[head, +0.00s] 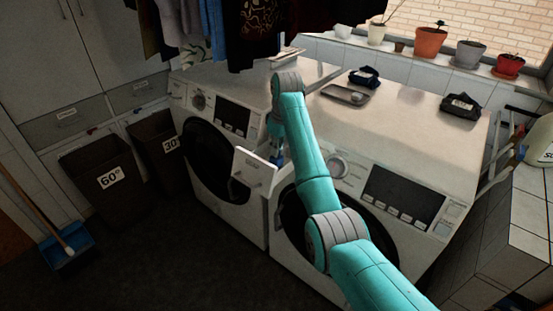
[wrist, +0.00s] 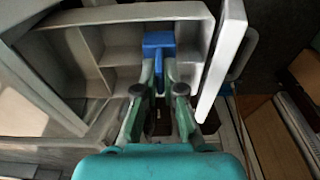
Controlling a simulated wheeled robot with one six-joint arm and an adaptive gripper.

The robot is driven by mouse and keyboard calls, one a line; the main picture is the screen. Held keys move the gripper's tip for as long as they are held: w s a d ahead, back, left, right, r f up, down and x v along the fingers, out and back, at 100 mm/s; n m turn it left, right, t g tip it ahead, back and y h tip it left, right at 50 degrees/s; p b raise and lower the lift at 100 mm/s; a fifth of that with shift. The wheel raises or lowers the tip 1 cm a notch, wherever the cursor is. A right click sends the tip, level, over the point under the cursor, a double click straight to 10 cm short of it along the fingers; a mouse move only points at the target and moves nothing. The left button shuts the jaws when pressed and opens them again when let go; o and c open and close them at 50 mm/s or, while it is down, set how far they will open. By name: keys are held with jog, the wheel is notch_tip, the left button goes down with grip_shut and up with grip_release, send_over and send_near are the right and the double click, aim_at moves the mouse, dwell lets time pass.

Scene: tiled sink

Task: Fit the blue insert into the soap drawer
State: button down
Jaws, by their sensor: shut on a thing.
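The soap drawer (wrist: 100,22) is pulled out and fills the upper part of the wrist view, with grey walls dividing it into compartments. Its pale front panel (wrist: 222,60) stands at the right there, and the same front (head: 253,170) shows in the head view on the right-hand washer. My gripper (wrist: 159,70) is shut on the blue insert (wrist: 158,40). The insert is at or over the compartment nearest the front panel. I cannot tell whether it touches the drawer floor.
Two white washing machines (head: 214,130) stand side by side. On top are a metal tray (head: 345,95), a dark blue item (head: 364,76) and a dark bundle (head: 461,106). Clothes (head: 250,25) hang above. Dark bins (head: 100,172) stand at the left, with open floor in front.

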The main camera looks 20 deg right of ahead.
aim_at(277, 158)
notch_tip(277, 158, down, 4)
jog(key=shift+f, duration=0.1)
jog(key=c, duration=1.3)
grip_release()
